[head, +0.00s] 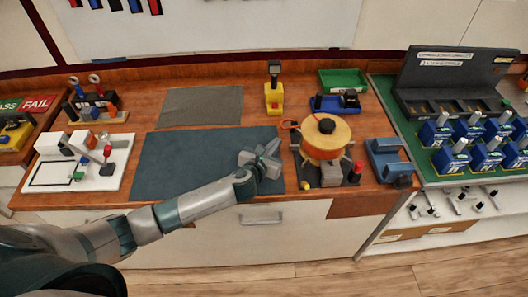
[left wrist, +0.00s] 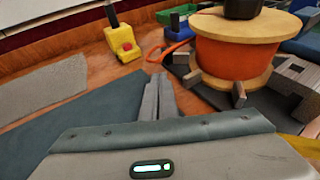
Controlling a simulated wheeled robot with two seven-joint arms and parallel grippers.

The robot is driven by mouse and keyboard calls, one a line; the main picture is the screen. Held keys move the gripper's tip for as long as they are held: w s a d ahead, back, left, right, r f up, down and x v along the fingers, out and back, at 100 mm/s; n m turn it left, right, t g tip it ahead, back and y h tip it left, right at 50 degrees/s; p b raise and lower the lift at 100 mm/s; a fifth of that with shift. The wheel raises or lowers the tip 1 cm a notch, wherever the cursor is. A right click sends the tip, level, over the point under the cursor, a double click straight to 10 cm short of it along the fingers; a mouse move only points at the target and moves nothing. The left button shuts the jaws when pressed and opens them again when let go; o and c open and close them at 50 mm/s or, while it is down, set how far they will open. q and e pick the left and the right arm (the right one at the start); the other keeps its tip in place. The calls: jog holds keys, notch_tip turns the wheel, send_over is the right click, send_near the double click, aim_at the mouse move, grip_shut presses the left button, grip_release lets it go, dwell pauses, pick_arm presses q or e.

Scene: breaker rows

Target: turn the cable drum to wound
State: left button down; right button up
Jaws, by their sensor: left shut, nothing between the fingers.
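The cable drum (head: 325,138) is an orange spool between pale wooden discs with a black knob on top. It stands on a dark base at the right part of the wooden bench, with an orange cable end at its left. In the left wrist view the drum (left wrist: 236,58) fills the upper right, and a wooden peg sticks out low on its front. My left gripper (head: 268,149) is just left of the drum, over the dark mat, apart from it. Its fingers (left wrist: 158,97) are together and empty. My right gripper is not in view.
A dark mat (head: 200,165) lies left of the drum. A yellow block with a black handle (head: 274,98) stands behind it. A blue holder (head: 388,158) is to its right, and a green tray (head: 343,80) is behind. Blue breakers (head: 436,131) stand farther right.

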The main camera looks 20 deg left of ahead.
pick_arm(q)
jog(key=shift+s+a+r+b, duration=0.2)
jog(key=shift+s+a+r, duration=0.15)
jog(key=shift+s, duration=0.55)
jog(key=shift+s+a+r+b, duration=0.25)
jog(key=shift+s+a, duration=0.15)
jog(key=shift+s, duration=0.45)
jog(key=shift+s+a+r+b, duration=0.2)
jog(key=shift+s+a+r, duration=0.15)
jog(key=shift+s, duration=0.55)
